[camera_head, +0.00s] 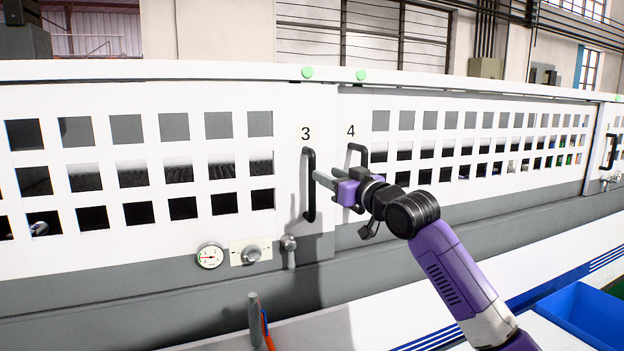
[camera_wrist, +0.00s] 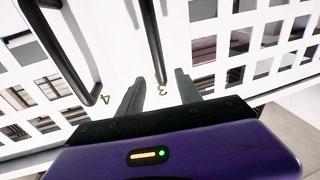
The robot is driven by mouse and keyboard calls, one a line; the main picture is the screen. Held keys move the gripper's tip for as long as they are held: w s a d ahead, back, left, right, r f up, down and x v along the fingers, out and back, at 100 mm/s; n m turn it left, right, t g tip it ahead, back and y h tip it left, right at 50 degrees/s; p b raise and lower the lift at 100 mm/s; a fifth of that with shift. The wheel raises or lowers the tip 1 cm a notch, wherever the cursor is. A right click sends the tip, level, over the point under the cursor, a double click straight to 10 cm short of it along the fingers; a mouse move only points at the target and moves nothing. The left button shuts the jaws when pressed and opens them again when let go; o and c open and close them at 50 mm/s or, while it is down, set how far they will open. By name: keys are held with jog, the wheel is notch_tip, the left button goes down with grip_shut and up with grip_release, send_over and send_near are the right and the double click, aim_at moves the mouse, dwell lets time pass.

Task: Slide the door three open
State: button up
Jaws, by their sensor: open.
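Door three (camera_head: 140,170) is a white sliding panel with rows of square cutouts, marked 3, and it looks closed against door four (camera_head: 470,150). Its black vertical bar handle (camera_head: 309,185) is on its right edge. My gripper (camera_head: 318,173) is open, its fingers pointing left at the upper half of that handle. In the wrist view, the same handle (camera_wrist: 153,45) shows between the two open fingers (camera_wrist: 162,74), with the number 3 near its end. I cannot tell whether either finger touches it.
Door four's black handle (camera_head: 357,155) is close beside my gripper, and also shows left of my fingers in the wrist view (camera_wrist: 68,40). A gauge (camera_head: 209,256) and knobs sit below door three. A blue bin (camera_head: 590,315) is at the lower right.

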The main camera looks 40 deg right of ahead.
jog(key=shift+g, duration=0.5)
jog(key=shift+w+d+f+p, duration=0.2)
jog(key=shift+w+f, duration=0.2)
jog(key=shift+w, duration=1)
jog(key=shift+w+d+f+p, duration=0.1)
jog(key=shift+w+f+p, duration=0.2)
jog(key=shift+w, duration=1.05)
jog(key=shift+w+d+f+p, duration=0.15)
jog(key=shift+w+f, duration=0.3)
jog(key=shift+w, duration=0.95)
grip_shut()
